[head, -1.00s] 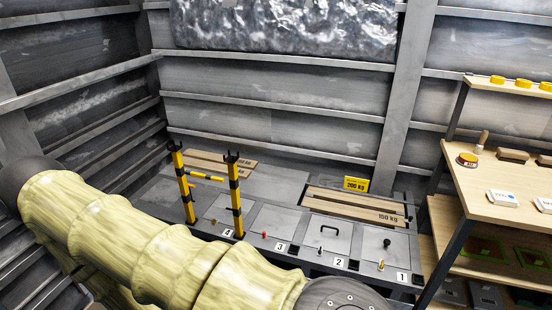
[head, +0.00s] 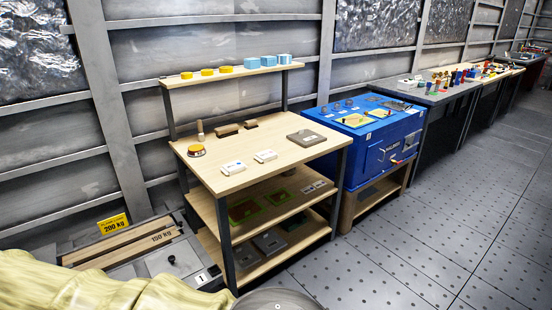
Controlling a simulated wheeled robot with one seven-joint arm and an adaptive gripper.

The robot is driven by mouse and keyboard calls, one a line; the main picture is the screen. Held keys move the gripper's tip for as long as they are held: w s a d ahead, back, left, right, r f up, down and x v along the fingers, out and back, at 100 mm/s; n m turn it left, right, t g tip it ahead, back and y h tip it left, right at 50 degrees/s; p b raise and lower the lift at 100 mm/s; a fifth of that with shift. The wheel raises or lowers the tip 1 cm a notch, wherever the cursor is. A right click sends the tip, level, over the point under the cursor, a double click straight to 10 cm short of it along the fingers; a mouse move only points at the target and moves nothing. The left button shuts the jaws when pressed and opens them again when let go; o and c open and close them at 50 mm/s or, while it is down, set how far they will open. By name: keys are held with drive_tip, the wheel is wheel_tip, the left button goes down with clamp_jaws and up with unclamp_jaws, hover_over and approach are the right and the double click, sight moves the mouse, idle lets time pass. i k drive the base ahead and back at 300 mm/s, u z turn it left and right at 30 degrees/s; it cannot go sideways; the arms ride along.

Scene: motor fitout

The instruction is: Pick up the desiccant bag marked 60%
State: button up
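Two small white packets with printed labels lie on the wooden top of the shelf bench (head: 283,167) in the head view. The left packet (head: 233,167) is nearer the bench's front left, and the right packet (head: 265,156) lies a little farther back. They look like the desiccant bags, but their markings are too small to read. My arm in its pale yellow sleeve crosses the lower left, well short of the packets. My gripper is out of the picture, so its fingers and anything in them are hidden.
The bench top also holds a round yellow-topped item (head: 196,150), brown brushes (head: 227,130) and a grey flat device (head: 307,138). A raised shelf (head: 212,76) carries yellow discs and blue boxes. A blue cabinet (head: 372,135) adjoins the right side. The floor at right is clear.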

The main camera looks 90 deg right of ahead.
sight(266, 156)
drive_tip(key=z, duration=2.35)
drive_tip(key=i, duration=0.65)
drive_tip(key=z, duration=0.25)
